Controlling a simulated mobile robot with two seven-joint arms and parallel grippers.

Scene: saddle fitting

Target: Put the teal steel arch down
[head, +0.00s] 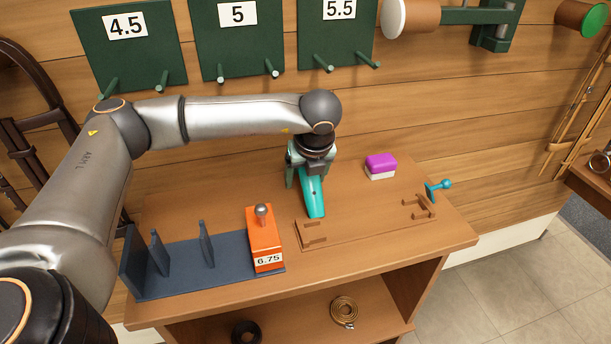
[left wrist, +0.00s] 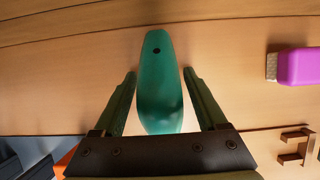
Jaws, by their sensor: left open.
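The teal steel arch (head: 315,197) is on the wooden bench top (head: 350,265), near its back and behind the wooden cradle. It also shows in the left wrist view (left wrist: 158,85) as a long rounded teal piece with a dark hole near its far end. My left gripper (head: 305,178) is over the arch. In the left wrist view its two fingers (left wrist: 158,88) stand on either side of the arch, open, with gaps between them and it. Part of the arch is hidden behind the gripper. My right gripper is not in view.
An orange block marked 6.75 (head: 265,240) stands in a blue-grey rack (head: 180,278) at left. A purple-topped brush (head: 381,165) sits behind. Numbered green boards (head: 237,55) hang on the wall.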

